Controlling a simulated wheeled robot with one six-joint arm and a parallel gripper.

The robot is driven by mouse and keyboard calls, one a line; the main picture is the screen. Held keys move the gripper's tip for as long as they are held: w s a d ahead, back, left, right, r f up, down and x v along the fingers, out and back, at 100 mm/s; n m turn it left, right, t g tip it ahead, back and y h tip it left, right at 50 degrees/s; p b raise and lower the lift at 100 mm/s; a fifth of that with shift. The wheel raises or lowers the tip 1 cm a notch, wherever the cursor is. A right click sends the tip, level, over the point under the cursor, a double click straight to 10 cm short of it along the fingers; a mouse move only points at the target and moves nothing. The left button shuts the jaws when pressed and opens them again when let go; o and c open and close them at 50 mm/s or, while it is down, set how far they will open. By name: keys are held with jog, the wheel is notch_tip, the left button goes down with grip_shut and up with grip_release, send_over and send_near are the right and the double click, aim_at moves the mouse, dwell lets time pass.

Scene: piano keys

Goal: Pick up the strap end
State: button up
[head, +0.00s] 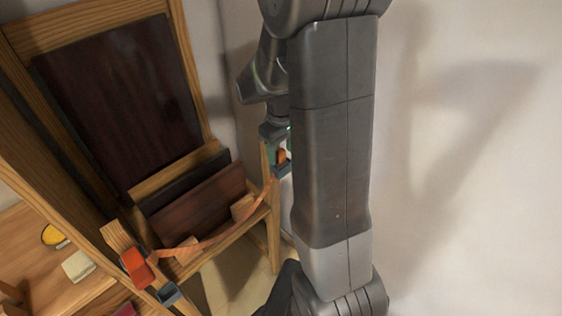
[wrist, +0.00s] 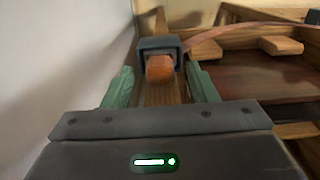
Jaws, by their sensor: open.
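An orange strap (head: 215,240) runs across the front of a wooden frame in the head view; it also shows at the top right of the wrist view (wrist: 225,36). The rounded orange strap end (wrist: 160,69) sits at a blue-grey square bracket (wrist: 158,45) on a wooden post. My gripper (wrist: 160,88) is open, with one green finger on each side of the post. The strap end lies between and slightly beyond the fingertips, with visible gaps on both sides. In the head view my gripper (head: 272,150) is partly hidden behind my arm.
A wooden frame with a dark panel (head: 120,100) stands at left. An orange block (head: 137,267) and another blue-grey bracket (head: 168,293) are at the strap's other side. A pale wall (head: 470,150) is close on the right of the head view and the left of the wrist view.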

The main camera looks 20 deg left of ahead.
grip_shut()
jog(key=shift+r, duration=0.2)
